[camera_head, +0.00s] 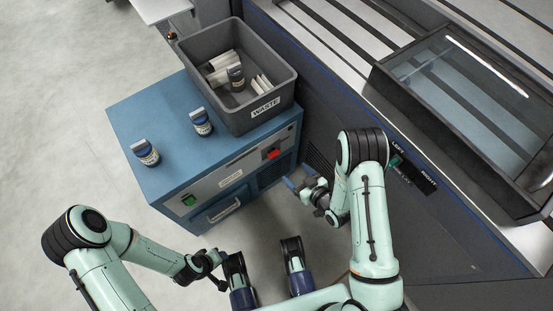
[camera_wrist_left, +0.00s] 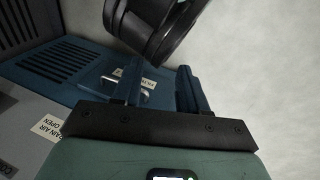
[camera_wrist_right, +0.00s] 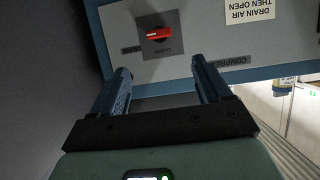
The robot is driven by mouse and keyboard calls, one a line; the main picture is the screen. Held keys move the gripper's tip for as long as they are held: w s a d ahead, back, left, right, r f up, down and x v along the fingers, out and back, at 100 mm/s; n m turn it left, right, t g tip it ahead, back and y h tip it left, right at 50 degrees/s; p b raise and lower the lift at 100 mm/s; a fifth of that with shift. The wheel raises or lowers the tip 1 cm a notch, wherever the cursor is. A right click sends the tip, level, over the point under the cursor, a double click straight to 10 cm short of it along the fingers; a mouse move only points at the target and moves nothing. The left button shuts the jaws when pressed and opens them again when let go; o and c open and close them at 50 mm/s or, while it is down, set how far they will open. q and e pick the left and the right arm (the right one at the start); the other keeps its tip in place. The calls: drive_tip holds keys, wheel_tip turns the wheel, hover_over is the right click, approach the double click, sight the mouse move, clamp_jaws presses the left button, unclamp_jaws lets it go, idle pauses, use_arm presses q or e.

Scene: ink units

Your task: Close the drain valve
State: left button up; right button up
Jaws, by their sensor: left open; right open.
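The drain valve seems to be the red handle (camera_head: 273,153) on the front of the blue cabinet (camera_head: 160,190). My right gripper (camera_head: 291,184) is open and empty, low in front of the cabinet. In its wrist view the fingers (camera_wrist_right: 160,68) point toward the panel, with the handle beyond the gap and apart from them. My left gripper (camera_head: 217,259) is open and empty, apart from the cabinet; its fingers (camera_wrist_left: 157,78) show in the left wrist view.
A grey WASTE bin (camera_head: 284,97) stands on the cabinet, holding white pieces and a jar. Two blue-labelled jars (camera_head: 146,152) stand beside it. A green switch (camera_head: 188,199) and a drawer handle (camera_head: 224,210) are on the front. A large dark machine (camera_head: 430,215) bounds the right; floor at left is clear.

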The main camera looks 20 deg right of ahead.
sight(275, 154)
drive_tip(key=b+x, duration=0.2)
drive_tip(key=x, duration=0.9)
drive_tip(key=shift+w+a+f+b, duration=0.1)
drive_tip(key=shift+w+b, duration=0.3)
use_arm(q)
drive_tip(key=shift+t+y, duration=0.4)
drive_tip(key=shift+t, duration=0.2)
drive_tip(key=shift+w+a+f, duration=0.4)
drive_tip(key=shift+w+f, duration=0.2)
drive_tip(key=shift+w, duration=0.05)
drive_tip(key=shift+w+a+f, duration=0.35)
drive_tip(key=shift+w+f, duration=0.25)
drive_tip(key=shift+f, duration=0.05)
drive_tip(key=shift+w+a+f, duration=0.4)
drive_tip(key=shift+w+f, duration=0.2)
drive_tip(key=shift+w, duration=0.05)
use_arm(e)
drive_tip(key=shift+w+a+f, duration=0.15)
drive_tip(key=shift+w, duration=0.45)
drive_tip(key=c, duration=1)
